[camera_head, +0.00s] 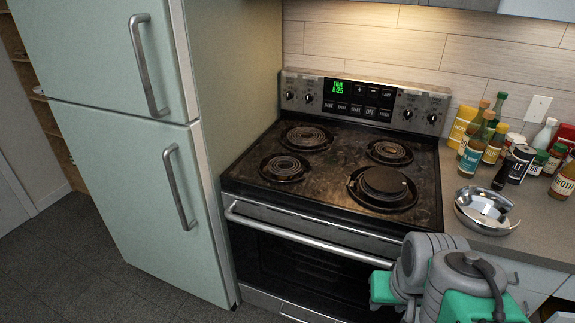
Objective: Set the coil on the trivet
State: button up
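Spiral coils sit in round dark pans on the stove top: one at back left (306,138), one at front left (285,167) and one at back right (390,152). I cannot pick out a trivet for certain. My grey and green arm shows at the bottom right, in front of the oven and counter. My gripper cannot be made out in this view.
The stove (330,185) stands between a pale green fridge (150,130) and a counter. A shiny metal bowl (483,208) sits on the counter close to the stove's right edge. Several bottles, cans and jars crowd behind it. The oven handle (300,240) juts out in front.

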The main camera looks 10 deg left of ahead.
aim_at(389, 182)
jog(key=u, duration=0.75)
jog(key=k, duration=1)
jog(key=u, duration=1.4)
jog(key=i, duration=1.8)
jog(key=z, duration=0.8)
jog(key=i, duration=0.9)
jog(key=z, duration=1.5)
jog(key=i, duration=0.8)
jog(key=z, duration=0.75)
